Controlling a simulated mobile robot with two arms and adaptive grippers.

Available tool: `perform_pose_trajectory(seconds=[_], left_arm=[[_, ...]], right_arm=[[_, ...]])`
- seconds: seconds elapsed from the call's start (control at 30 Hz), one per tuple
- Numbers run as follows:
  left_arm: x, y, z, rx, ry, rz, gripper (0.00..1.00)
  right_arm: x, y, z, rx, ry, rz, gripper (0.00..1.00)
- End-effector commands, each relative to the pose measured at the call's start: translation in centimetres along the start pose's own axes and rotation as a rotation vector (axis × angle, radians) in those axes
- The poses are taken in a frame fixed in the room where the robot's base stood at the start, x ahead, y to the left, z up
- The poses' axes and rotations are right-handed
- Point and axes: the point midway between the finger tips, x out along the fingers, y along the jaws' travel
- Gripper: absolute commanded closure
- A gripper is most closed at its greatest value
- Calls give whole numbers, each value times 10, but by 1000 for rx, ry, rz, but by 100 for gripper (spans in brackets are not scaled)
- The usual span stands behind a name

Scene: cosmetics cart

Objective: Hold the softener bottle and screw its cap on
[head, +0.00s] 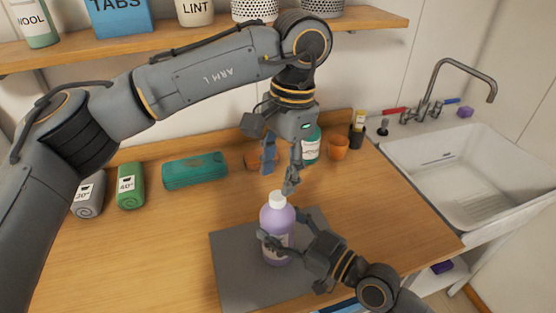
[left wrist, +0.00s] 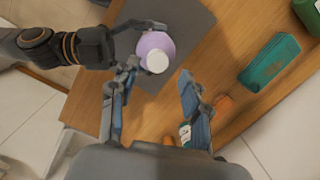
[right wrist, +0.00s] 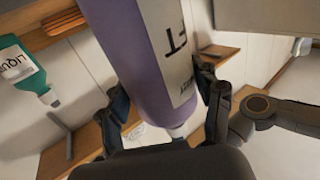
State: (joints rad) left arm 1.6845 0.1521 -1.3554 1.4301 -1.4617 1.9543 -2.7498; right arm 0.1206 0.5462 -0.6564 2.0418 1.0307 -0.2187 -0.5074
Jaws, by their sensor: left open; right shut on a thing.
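The softener bottle (head: 278,222) is lavender and stands upright on the grey mat (head: 232,270). A white cap (head: 277,199) sits on its top; I cannot tell how tightly it is seated. In the left wrist view the cap (left wrist: 157,62) shows from above on the bottle (left wrist: 147,42). My right gripper (head: 284,237) is shut around the bottle's body, and the bottle (right wrist: 142,50) fills the middle of the right wrist view between its fingers. My left gripper (head: 279,177) is open above the cap, fingers pointing down, apart from the cap and empty.
A teal case (head: 195,170), a green rolled towel (head: 130,186) and a grey one (head: 88,195) lie at the back left. A teal bottle (head: 311,147) and orange cup (head: 339,147) stand behind. The sink (head: 450,185) is right. The front-left counter is clear.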

Motion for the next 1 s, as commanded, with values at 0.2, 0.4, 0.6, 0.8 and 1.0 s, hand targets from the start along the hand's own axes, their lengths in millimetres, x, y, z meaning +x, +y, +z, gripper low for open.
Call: perform_pose_trajectory(seconds=[0.2, 0.4, 0.6, 0.8, 1.0], left_arm=[[-4, -1, 1, -447, 20, 5, 53], [-8, -1, 2, -873, 35, 22, 53], [-12, -2, 2, -1298, 43, 45, 53], [-16, -2, 3, -1724, 46, 76, 53], [-20, -2, 4, -2150, 35, 113, 53]], right_arm=[[0, 0, 1, 1, -2, 0, 100], [0, 0, 1, 1, -2, 0, 100], [0, 0, 1, 1, -2, 0, 100], [0, 0, 1, 1, -2, 0, 100], [0, 0, 1, 0, -2, 0, 100]])
